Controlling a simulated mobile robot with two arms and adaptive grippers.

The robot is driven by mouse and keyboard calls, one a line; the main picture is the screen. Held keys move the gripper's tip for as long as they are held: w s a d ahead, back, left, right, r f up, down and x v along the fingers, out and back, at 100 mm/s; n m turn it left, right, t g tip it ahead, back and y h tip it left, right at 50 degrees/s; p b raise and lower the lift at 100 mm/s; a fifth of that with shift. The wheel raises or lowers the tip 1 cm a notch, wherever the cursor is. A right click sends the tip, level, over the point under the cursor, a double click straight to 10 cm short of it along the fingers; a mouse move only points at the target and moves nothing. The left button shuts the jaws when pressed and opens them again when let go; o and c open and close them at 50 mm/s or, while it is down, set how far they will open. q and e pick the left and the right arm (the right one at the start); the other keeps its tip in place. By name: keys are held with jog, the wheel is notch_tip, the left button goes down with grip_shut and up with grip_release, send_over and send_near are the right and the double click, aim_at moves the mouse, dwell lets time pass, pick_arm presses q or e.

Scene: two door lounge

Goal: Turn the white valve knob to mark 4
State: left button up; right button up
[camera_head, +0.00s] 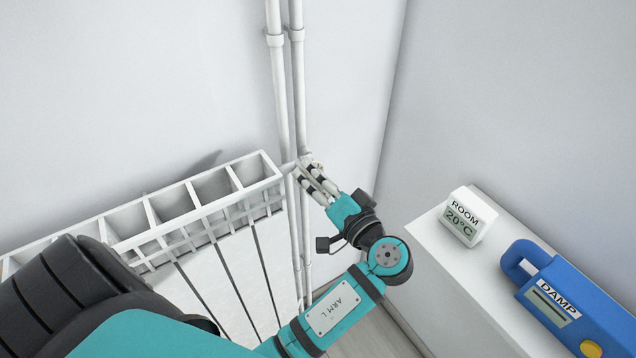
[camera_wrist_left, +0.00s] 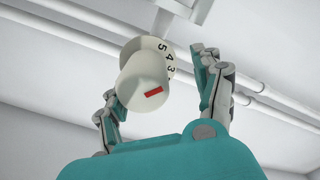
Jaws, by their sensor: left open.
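The white valve knob (camera_wrist_left: 143,82) shows in the left wrist view, with a red mark on its front end and a scale behind it where 5, 4 and 3 can be read. The knob stands between the two fingers of my left gripper (camera_wrist_left: 160,85), which are apart, one on each side of it. I see a gap on the right side; contact on the left is unclear. In the head view my left gripper (camera_head: 312,180) is at the pipes beside the radiator's end and mostly hides the knob. My right gripper is not in view.
A white radiator (camera_head: 225,205) stands at the left, against the wall. Vertical white pipes (camera_head: 279,90) run up beside it. At the right a white cabinet (camera_head: 440,262) bears a room thermometer reading 20°C (camera_head: 467,215) and a blue damp meter (camera_head: 575,305).

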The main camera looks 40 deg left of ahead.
pick_arm(q)
jog(key=r, duration=0.8)
jog(key=shift+s, duration=0.2)
jog(key=shift+w+r, duration=0.2)
jog(key=shift+r, duration=0.05)
jog(key=shift+s, duration=0.1)
